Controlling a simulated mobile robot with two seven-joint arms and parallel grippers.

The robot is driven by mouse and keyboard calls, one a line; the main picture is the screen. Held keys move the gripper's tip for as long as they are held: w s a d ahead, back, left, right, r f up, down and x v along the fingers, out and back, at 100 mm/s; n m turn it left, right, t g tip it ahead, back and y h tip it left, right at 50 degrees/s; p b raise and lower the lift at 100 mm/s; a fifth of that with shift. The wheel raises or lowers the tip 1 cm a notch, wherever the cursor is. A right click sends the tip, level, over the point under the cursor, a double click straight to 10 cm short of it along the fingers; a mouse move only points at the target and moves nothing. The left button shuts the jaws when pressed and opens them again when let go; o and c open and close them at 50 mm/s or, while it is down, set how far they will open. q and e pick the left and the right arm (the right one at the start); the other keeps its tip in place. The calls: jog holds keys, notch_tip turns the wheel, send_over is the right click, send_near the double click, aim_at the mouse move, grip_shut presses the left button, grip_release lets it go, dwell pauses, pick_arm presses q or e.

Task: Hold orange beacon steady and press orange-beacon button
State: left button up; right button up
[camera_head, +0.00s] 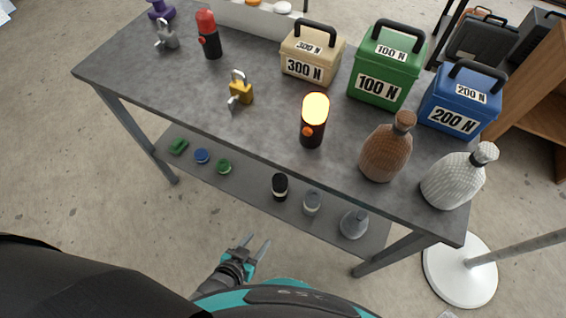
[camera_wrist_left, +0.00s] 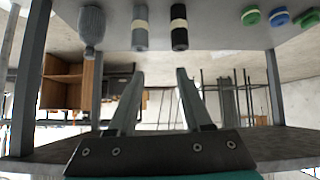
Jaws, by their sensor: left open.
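The orange beacon (camera_head: 312,135) stands upright on the grey table (camera_head: 200,92). It has a black body, a bright glowing orange-yellow top and a small orange button (camera_head: 307,131) on its side facing me. My left gripper (camera_head: 257,241) is open and empty, low in front of the table and well apart from the beacon. In the left wrist view its two fingers (camera_wrist_left: 158,75) are spread with nothing between them. The beacon does not show in the left wrist view. My right gripper is not in view.
A brown woven bottle (camera_head: 386,152) stands right of the beacon, and a yellow padlock (camera_head: 240,92) to its left. Green (camera_head: 385,92), tan and blue weight boxes stand behind. A red beacon (camera_head: 206,42) is at the back left. The lower shelf (camera_head: 250,182) juts out with small items.

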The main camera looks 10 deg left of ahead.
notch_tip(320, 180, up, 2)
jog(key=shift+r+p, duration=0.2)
jog(key=shift+p, duration=0.6)
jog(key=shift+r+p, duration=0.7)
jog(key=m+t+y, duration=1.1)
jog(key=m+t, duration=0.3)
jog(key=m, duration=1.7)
send_near(310, 93)
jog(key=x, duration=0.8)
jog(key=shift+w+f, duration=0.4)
pick_arm(q)
jog(key=w+d+r+t+h, duration=0.1)
jog(key=w+r+t, duration=0.3)
jog(key=r, duration=0.8)
jog(key=w+d+r+n+t+h, duration=0.1)
jog(key=w+d+r+t, duration=0.2)
jog(key=r, duration=1)
jog(key=shift+w+d+r+t+h, duration=0.3)
jog(key=shift+w+d+t, duration=0.15)
jog(key=shift+d, duration=0.4)
